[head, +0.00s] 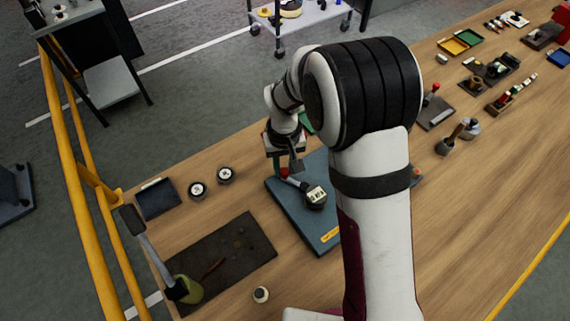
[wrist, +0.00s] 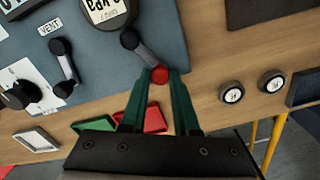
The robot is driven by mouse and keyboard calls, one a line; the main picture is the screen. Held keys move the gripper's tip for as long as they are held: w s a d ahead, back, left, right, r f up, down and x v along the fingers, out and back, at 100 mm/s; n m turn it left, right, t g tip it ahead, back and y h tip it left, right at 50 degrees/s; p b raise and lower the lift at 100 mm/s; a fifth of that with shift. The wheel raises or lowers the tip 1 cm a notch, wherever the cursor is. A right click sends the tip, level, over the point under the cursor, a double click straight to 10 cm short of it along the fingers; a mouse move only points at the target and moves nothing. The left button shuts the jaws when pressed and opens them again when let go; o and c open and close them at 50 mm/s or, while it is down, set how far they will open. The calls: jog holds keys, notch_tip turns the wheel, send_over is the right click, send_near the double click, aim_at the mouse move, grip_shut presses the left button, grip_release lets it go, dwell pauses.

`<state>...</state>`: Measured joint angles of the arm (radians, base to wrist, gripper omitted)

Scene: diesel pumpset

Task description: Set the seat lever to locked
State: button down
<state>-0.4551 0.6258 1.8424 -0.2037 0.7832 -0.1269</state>
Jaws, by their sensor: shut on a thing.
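I cannot read a locked mark.
A second dark lever (wrist: 62,65) by a VENT label (wrist: 51,27) is close by on the panel. Two round white-faced gauges (head: 197,190) (head: 226,175) and a dark tray (head: 157,198) lie to the left.

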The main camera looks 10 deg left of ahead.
aim_at(285, 171)
jog(key=c, duration=0.7)
grip_release()
jog(key=shift+o, duration=0.2)
notch_tip(285, 171, up, 16)
jog(key=s+d+r+m+y, duration=0.1)
jog(key=s+d+m, duration=0.2)
jog(key=s+d, duration=0.3)
jog(key=s+d+r+m, duration=0.2)
jog(key=s+d+m, duration=0.1)
jog(key=s+d, duration=0.3)
jog(key=s+d+f+m, duration=0.2)
jog(key=s+f+m, duration=0.1)
jog(key=s, duration=0.8)
jog(key=shift+m+y, duration=0.4)
jog(key=shift+m, duration=0.1)
